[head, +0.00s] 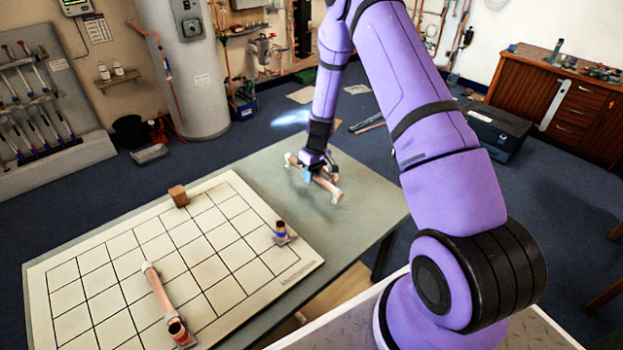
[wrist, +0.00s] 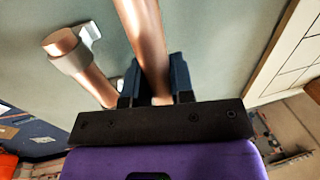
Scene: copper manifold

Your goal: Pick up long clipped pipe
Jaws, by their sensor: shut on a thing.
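The long clipped pipe (head: 326,184) is a copper tube low over or on the grey-green table, with pale clips towards its ends. My gripper (head: 314,172) reaches down over its middle. In the wrist view the gripper (wrist: 157,92) is shut on a copper pipe (wrist: 143,35) that runs up out of the frame between the dark fingers. A second copper length (wrist: 97,84) with a white clip (wrist: 70,52) shows just left of the fingers; I cannot tell how it joins or lies to the held one. Whether the held pipe touches the table is unclear.
A white gridded board (head: 110,250) covers the table's left part. The table (head: 365,215) is bare right of the gripper.

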